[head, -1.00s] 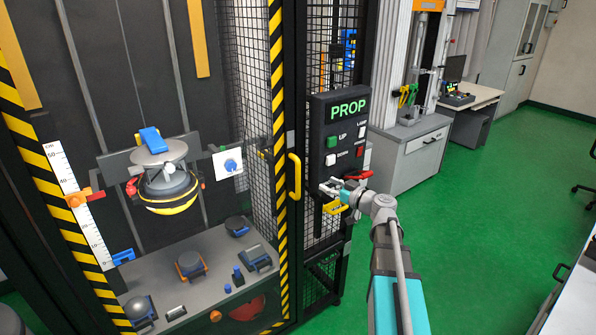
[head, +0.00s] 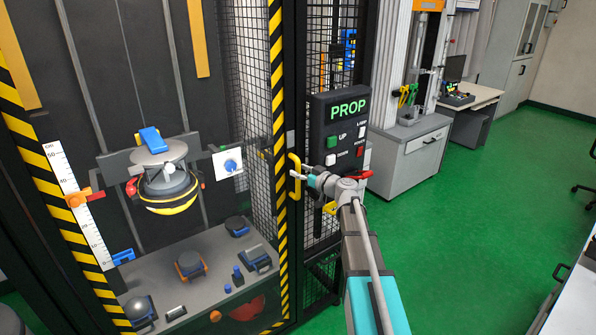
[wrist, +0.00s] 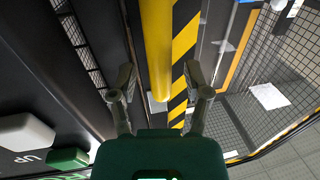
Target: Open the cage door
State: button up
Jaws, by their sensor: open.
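The cage door (head: 277,75) has a black frame with yellow-black hazard stripes and looks closed. Its yellow vertical handle (head: 294,184) is on the right side of the frame. My gripper (head: 302,174) is at the handle, near its upper part, and hides some of it. In the wrist view my gripper (wrist: 159,76) has its two fingers spread, with the yellow handle (wrist: 157,42) running between them. The fingers look apart from the handle on both sides; I cannot tell how deep it sits between them.
A control panel (head: 338,130) reading PROP, with several buttons, is just right of the handle, close to my gripper. Inside the cage a drop carriage (head: 160,150) hangs over a bench (head: 215,255). Green floor (head: 470,215) to the right is free.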

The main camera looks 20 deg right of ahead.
jog(key=shift+w+a, duration=0.25)
jog(key=shift+w, duration=0.15)
jog(key=shift+c, duration=0.2)
grip_shut()
